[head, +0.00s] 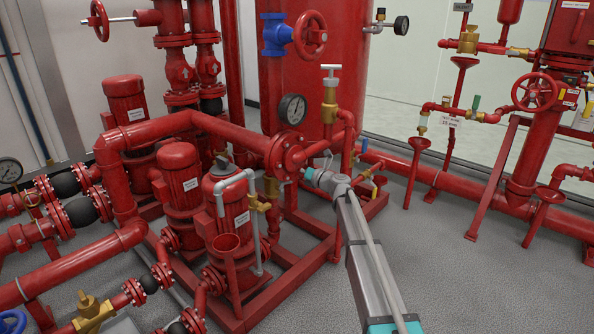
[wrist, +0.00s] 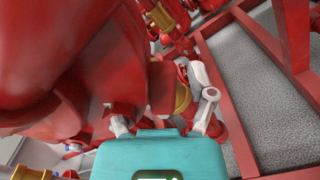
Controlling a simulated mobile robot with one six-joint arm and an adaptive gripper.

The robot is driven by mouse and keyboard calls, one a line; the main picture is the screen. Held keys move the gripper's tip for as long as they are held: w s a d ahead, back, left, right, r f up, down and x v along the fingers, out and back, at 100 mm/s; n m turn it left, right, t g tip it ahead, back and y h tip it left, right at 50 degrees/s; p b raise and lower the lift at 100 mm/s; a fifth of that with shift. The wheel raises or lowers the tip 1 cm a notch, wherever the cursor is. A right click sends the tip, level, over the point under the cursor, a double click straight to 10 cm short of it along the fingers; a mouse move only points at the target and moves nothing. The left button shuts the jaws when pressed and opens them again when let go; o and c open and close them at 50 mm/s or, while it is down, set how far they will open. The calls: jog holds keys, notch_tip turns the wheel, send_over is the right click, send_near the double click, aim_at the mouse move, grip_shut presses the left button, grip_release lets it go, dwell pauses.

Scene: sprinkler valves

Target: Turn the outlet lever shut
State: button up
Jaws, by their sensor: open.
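My gripper (head: 312,174) is at the red pump set, beside the pipe flange below the round gauge. In the wrist view my gripper (wrist: 165,115) is open. Its grey fingers stand on either side of a red part with a brass ring (wrist: 183,94); contact cannot be told. A large red pipe body (wrist: 90,60) fills the left of that view and hides part of the left finger. No lever is clearly visible between the fingers. I cannot tell which lever is the outlet lever.
The round gauge (head: 292,109) and a brass valve with a pale T-handle (head: 330,98) stand above my gripper. Red pumps (head: 182,190) and pipes crowd the left. A red base frame (head: 305,278) lies below. Open grey floor (head: 450,270) is at the right.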

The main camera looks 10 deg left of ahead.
jog(key=shift+d, duration=0.1)
jog(key=v, duration=1.1)
jog(key=shift+s+d, duration=0.3)
